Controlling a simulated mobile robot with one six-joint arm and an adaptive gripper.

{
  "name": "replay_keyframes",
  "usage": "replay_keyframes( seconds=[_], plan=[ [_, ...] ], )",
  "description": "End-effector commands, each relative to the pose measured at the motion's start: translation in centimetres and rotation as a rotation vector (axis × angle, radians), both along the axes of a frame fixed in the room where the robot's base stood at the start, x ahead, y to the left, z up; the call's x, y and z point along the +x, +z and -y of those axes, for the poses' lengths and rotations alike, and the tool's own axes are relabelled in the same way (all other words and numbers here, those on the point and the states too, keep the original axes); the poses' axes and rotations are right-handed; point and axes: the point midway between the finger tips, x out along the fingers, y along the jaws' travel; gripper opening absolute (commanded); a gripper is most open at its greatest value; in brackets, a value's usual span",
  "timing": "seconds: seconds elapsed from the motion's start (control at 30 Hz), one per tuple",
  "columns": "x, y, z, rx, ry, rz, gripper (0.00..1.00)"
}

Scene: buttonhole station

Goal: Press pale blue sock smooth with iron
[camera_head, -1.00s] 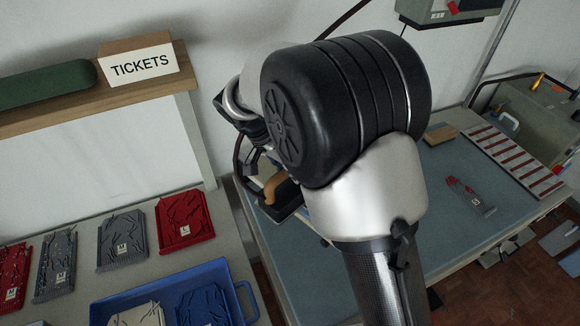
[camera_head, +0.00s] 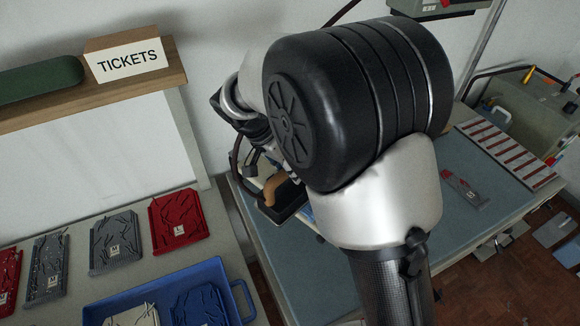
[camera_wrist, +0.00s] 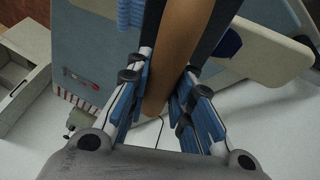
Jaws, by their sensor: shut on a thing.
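The iron's tan handle (camera_wrist: 175,55) runs between the blue-padded fingers of my gripper (camera_wrist: 160,88) in the wrist view, and the gripper is shut on it. In the head view the iron (camera_head: 287,203) shows as a dark body with a tan handle, low over the blue-grey table, partly hidden by my arm. A ribbed pale blue piece, which looks like the sock (camera_wrist: 131,12), lies at the top of the wrist view beside the iron. Most of it is out of view. I cannot tell whether the iron touches it.
A blue tray (camera_head: 240,290) with folded knits stands on the left table. More knits lie behind it. A TICKETS sign (camera_head: 127,61) sits on a shelf. A red-striped card (camera_head: 505,150) and a grey-red item (camera_head: 463,188) lie on the blue-grey table's right side. A cream board (camera_wrist: 270,52) is near the gripper.

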Motion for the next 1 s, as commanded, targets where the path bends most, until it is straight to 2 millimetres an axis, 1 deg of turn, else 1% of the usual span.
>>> replay_keyframes(
  seconds=[0.27,0.8,1.0],
  plan=[
    [-0.2,0.2,0.3,0.000,0.000,0.003,0.00],
    [-1.2,0.1,1.3,-0.001,0.000,0.002,0.00],
    [-1.3,0.1,1.4,-0.001,0.000,0.002,0.00]
  ],
)
